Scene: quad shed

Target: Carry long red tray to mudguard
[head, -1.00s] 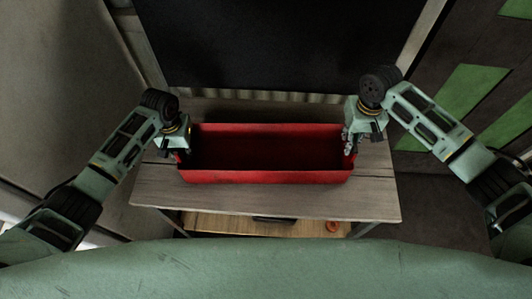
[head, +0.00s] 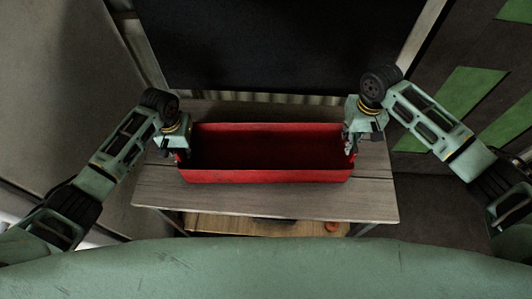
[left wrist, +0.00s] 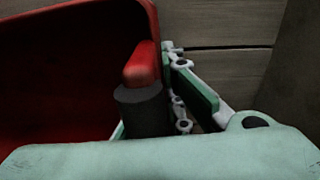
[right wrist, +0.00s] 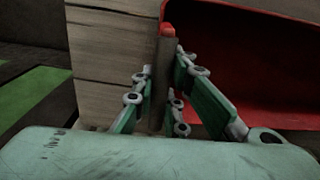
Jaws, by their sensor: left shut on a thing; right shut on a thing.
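The long red tray (head: 266,177) is an open, empty-looking box over the grey wooden bench top in the head view. I cannot tell whether it rests on the wood or hangs just above it. My left gripper (head: 183,155) is shut on its left end, where the left wrist view shows a red and dark grip part (left wrist: 142,75) between the fingers. My right gripper (head: 349,147) is shut on the right end, and the right wrist view shows a dark handle with a red tip (right wrist: 166,70) between the fingers. No mudguard can be made out.
The bench (head: 290,204) has bare wood in front of the tray and at both sides. A lower shelf (head: 230,225) holds a small orange thing (head: 331,227). A large dark panel (head: 280,45) stands behind the bench. Green floor patches (head: 465,90) lie at the right.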

